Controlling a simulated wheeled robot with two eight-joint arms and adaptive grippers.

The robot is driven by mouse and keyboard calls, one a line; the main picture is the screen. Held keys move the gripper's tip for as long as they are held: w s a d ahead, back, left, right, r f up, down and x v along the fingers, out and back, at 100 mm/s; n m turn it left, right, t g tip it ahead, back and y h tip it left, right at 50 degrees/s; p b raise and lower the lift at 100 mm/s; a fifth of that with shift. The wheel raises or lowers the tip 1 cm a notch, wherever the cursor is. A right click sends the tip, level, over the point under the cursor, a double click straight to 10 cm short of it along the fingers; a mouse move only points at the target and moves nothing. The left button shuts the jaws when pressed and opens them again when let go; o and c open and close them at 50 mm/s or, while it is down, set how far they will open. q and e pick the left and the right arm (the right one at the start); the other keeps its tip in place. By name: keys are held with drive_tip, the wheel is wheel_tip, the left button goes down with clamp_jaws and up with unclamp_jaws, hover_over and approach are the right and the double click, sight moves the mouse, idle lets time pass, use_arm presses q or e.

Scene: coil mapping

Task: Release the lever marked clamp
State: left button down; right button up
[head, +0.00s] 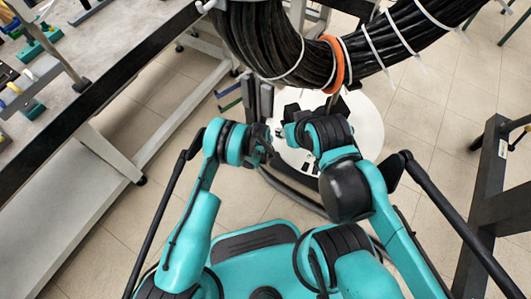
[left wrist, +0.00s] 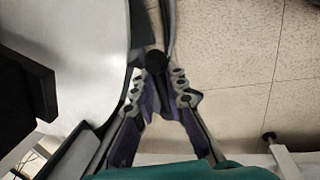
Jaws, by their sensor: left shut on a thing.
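In the left wrist view my left gripper (left wrist: 157,75) is shut on a black round knob (left wrist: 155,61), which sits between its fingertips. A grey bar runs up behind the knob; I cannot tell whether it is joined to it. No clamp marking is readable. In the head view my left arm's dark wrist end (head: 262,148) is beside the white round plate; its fingertips and the knob are not clear there. My right arm's end (head: 300,120) is over the plate, its fingers too dark and small to read.
A thick black cable bundle (head: 400,42) with white ties and an orange ring (head: 336,65) hangs above the arms. The white round plate (head: 368,125) lies below. A workbench (head: 95,45) stands at left, a dark frame (head: 490,185) at right. Tiled floor shows between.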

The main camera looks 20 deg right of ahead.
use_arm(q)
drive_tip(key=shift+w+d+n, duration=0.15)
drive_tip(key=shift+d+n, duration=0.1)
drive_tip(key=shift+n, duration=0.25)
drive_tip(key=c, duration=1.5)
unclamp_jaws()
drive_tip(key=shift+c, duration=0.2)
drive_tip(key=shift+r, duration=0.1)
wheel_tip(320, 180, up, 12)
drive_tip(key=s+a, duration=0.1)
drive_tip(key=shift+s+a+f, duration=0.2)
drive_tip(key=shift+s+a, duration=0.1)
drive_tip(key=shift+r, duration=0.1)
